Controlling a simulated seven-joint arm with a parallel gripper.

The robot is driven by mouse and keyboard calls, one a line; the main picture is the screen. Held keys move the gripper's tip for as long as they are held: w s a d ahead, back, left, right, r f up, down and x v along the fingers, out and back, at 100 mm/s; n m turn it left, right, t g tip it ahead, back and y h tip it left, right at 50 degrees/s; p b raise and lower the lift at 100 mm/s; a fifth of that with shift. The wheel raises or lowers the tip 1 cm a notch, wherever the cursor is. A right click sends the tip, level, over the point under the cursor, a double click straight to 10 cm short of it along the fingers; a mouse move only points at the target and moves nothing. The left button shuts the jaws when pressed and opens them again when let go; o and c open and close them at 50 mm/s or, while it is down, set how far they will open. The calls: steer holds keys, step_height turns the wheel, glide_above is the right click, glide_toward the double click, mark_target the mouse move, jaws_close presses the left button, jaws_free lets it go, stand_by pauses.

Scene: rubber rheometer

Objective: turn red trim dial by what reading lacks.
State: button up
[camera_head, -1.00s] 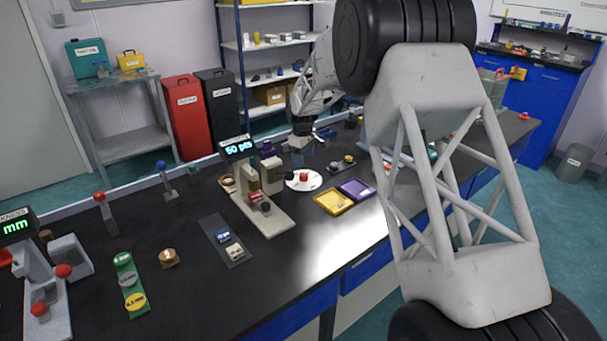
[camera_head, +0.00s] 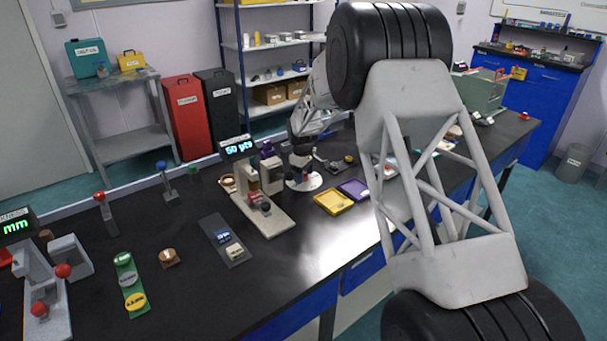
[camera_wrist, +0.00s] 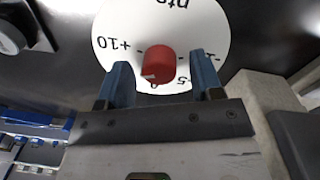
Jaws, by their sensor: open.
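The red trim dial (camera_wrist: 158,64) is a round red knob on a white disc (camera_wrist: 118,24) marked pts, +10, 0 and 5, upside down in the wrist view. A small pale mark on the knob sits near the 0. My gripper (camera_wrist: 162,66) is open, its two blue fingers on either side of the knob; I cannot tell whether they touch it. In the head view my gripper (camera_head: 302,173) is low over the white disc (camera_head: 313,184) and hides most of the knob. The rheometer's display (camera_head: 238,147) reads 50 pts.
The rheometer base (camera_head: 265,216) stands left of the disc. A yellow tray (camera_head: 333,201) and a purple tray (camera_head: 354,188) lie to its right. A dark mat (camera_head: 224,240) with small blocks lies in front.

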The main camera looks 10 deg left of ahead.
steer(key=c, duration=0.9)
steer(key=shift+m, duration=3)
steer(key=o, duration=0.9)
steer(key=shift+r, duration=0.1)
